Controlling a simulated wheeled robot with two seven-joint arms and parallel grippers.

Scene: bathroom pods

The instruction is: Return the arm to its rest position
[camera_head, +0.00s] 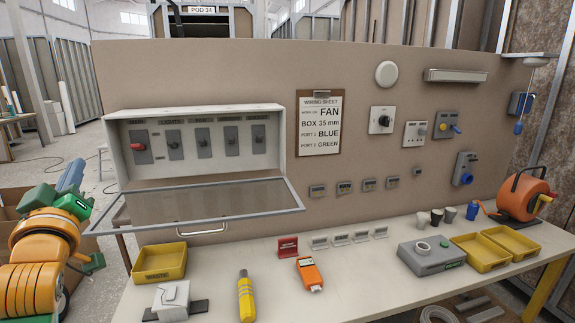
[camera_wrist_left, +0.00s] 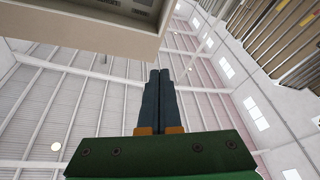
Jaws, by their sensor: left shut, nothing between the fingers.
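My left arm comes in at the left edge of the head view, with orange links and a green gripper body. My left gripper (camera_head: 74,174) points up and away, raised in the air to the left of the switch box. In the left wrist view its two dark blue fingers (camera_wrist_left: 159,74) lie side by side, shut with nothing between them. They point up at the ceiling beams. My right gripper is in neither view.
The switch box (camera_head: 125,150) on the board has its clear lid (camera_head: 205,203) hanging open near my left gripper.

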